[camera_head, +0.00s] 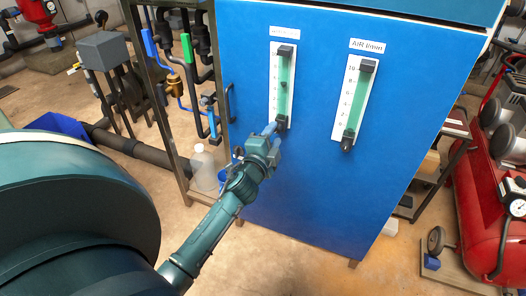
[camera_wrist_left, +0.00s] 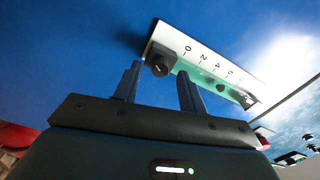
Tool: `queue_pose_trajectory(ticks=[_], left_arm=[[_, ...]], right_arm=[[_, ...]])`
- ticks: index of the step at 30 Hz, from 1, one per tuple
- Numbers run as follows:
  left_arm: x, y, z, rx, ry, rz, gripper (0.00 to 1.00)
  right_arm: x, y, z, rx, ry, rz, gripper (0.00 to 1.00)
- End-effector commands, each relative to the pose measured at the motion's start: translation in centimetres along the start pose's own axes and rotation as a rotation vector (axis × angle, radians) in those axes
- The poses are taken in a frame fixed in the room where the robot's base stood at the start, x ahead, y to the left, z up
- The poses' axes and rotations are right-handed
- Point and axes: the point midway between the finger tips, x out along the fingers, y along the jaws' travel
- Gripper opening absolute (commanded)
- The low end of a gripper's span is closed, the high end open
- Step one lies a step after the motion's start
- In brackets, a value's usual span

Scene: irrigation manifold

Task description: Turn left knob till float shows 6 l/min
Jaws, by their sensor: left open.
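The left flow meter (camera_head: 272,85) is a white scale with a green tube on the blue cabinet. Its black knob (camera_head: 281,122) is at the bottom; in the left wrist view the knob (camera_wrist_left: 160,63) shows beside the 0. A small dark float (camera_head: 283,85) is about midway up the tube. In the left wrist view the float (camera_wrist_left: 220,87) appears near the 6, but the oblique angle hides the exact reading. My left gripper (camera_head: 271,130) is at the knob. Its open fingers (camera_wrist_left: 160,75) lie on either side of the knob, with gaps visible. My right gripper is not in view.
A second meter labelled AIR (camera_head: 358,100) with its own knob is to the right on the cabinet (camera_head: 330,190). Pipes and a frame (camera_head: 165,100) stand left, with a bottle (camera_head: 203,168) below. A red compressor (camera_head: 490,200) stands right.

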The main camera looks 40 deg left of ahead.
Motion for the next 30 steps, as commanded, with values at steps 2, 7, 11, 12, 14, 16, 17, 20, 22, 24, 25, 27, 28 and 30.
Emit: queue_pose_trajectory(ticks=[2, 7, 11, 12, 14, 16, 17, 20, 22, 24, 25, 27, 28, 30], left_arm=[[-1.9, 0.1, 0.0, -0.001, -0.002, 0.004, 0.41], [-5.8, 0.1, 0.0, -0.002, -0.002, 0.004, 0.41], [-8.4, 0.1, 0.0, -0.002, -0.002, 0.002, 0.41], [-9.0, 0.1, 0.1, -0.002, -0.003, 0.003, 0.41], [-9.8, 0.1, 0.1, -0.002, -0.003, 0.003, 0.41], [-10.5, 0.1, 0.0, -0.001, -0.002, 0.002, 0.41], [-10.7, 0.0, 0.0, -0.001, -0.001, 0.001, 0.41], [-11.1, 0.0, 0.0, 0.000, -0.001, 0.000, 0.41], [-11.2, 0.0, 0.0, 0.000, -0.001, 0.000, 0.41], [-11.2, 0.0, 0.0, 0.000, -0.001, 0.000, 0.41], [-11.2, 0.0, 0.0, 0.000, -0.001, 0.000, 0.41], [-11.2, 0.0, 0.0, 0.000, -0.001, 0.000, 0.41], [-11.2, 0.0, 0.0, 0.000, -0.001, 0.000, 0.41], [-11.2, 0.0, 0.0, 0.000, -0.001, 0.000, 0.41]], right_arm=[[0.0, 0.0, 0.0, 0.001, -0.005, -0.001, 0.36], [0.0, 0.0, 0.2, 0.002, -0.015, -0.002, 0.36], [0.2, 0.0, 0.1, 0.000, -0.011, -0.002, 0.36], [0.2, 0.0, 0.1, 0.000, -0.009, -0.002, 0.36], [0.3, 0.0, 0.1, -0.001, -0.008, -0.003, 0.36], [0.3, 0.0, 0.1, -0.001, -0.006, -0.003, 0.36], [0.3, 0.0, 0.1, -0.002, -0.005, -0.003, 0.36], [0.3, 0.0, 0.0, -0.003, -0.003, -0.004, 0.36], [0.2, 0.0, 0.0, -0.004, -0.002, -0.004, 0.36], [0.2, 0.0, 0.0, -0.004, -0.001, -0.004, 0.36], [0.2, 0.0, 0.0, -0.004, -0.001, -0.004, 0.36], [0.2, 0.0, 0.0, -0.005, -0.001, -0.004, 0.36], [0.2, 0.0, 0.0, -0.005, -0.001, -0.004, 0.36], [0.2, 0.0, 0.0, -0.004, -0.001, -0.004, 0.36]])
